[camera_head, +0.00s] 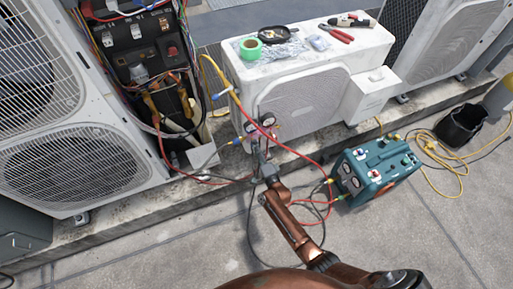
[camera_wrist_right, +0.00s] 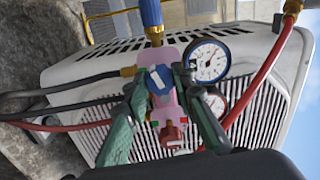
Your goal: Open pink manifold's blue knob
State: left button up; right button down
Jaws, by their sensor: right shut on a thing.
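The pink manifold (camera_wrist_right: 169,52) hangs in front of the white condenser in the right wrist view. Its blue knob (camera_wrist_right: 158,80) faces the camera, and a red knob (camera_wrist_right: 171,132) sits below it. My right gripper (camera_wrist_right: 161,84) is shut on the blue knob, one green finger on each side. Two white gauges stand to the right of the manifold; the upper gauge (camera_wrist_right: 207,62) is clear and the lower is partly behind a finger. In the head view my right gripper (camera_head: 262,165) is at the manifold, which is small and mostly hidden there. My left gripper is out of view.
A red hose (camera_wrist_right: 262,72) and black hoses run close to the manifold. The white condenser (camera_head: 300,90) stands behind it with tape and tools on top. An open electrical panel (camera_head: 140,50) is at left. A teal pump unit (camera_head: 378,168) stands on the ground at right.

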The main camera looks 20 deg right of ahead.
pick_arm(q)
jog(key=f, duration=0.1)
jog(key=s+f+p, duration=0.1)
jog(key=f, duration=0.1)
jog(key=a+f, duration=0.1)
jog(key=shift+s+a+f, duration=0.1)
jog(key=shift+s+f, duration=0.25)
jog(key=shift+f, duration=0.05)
pick_arm(e)
jog(key=n, duration=1.1)
jog(key=shift+a+f, duration=0.1)
jog(key=shift+f, duration=0.05)
pick_arm(q)
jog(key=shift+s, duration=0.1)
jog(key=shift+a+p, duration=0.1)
jog(key=shift+p, duration=0.2)
pick_arm(e)
jog(key=c, duration=1.6)
grip_release()
jog(key=shift+s, duration=0.1)
